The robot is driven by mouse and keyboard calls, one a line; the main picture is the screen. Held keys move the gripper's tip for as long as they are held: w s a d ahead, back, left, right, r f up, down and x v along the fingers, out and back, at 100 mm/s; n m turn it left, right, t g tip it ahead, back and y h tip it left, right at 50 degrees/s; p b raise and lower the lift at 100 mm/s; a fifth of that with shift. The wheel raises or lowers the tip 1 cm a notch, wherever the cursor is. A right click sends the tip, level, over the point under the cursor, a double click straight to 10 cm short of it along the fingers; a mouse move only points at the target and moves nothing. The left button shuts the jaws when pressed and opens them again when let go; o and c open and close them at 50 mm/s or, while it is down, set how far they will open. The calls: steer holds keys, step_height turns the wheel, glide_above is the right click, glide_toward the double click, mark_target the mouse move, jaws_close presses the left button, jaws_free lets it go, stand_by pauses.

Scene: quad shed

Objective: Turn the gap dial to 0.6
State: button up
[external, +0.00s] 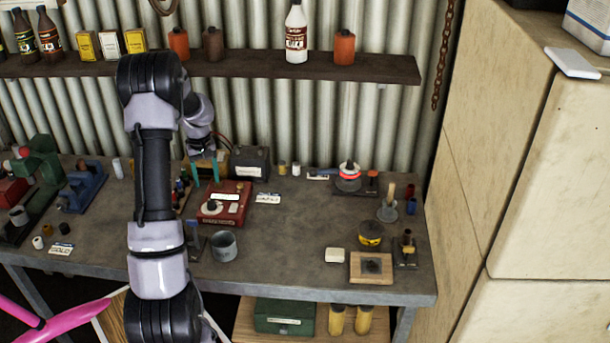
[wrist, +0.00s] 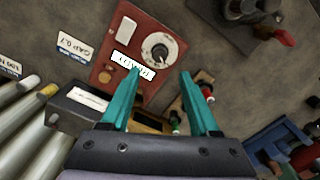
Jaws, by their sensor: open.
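The gap dial (wrist: 160,47) is a round pale dial with a dark centre and marks around its rim. It sits on a red box (wrist: 112,68), which also shows in the external view (external: 235,190). The dial's marks and setting are too small to read. My gripper (wrist: 159,73) has two teal fingers, spread apart with nothing between them. In the wrist view the dial lies just beyond the fingertips, not between them. In the external view my gripper (external: 205,170) hangs over the back left of the red box, with the dial (external: 210,207) nearer the camera.
A card (wrist: 75,47) beside the box seems to read "GAP 0.7". A dark box (external: 250,162) stands behind the red box. Small red and green parts (wrist: 200,90) lie close to one finger.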

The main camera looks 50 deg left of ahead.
mark_target(208, 201)
step_height(208, 201, down, 8)
steer(key=shift+f, duration=0.25)
jaws_close()
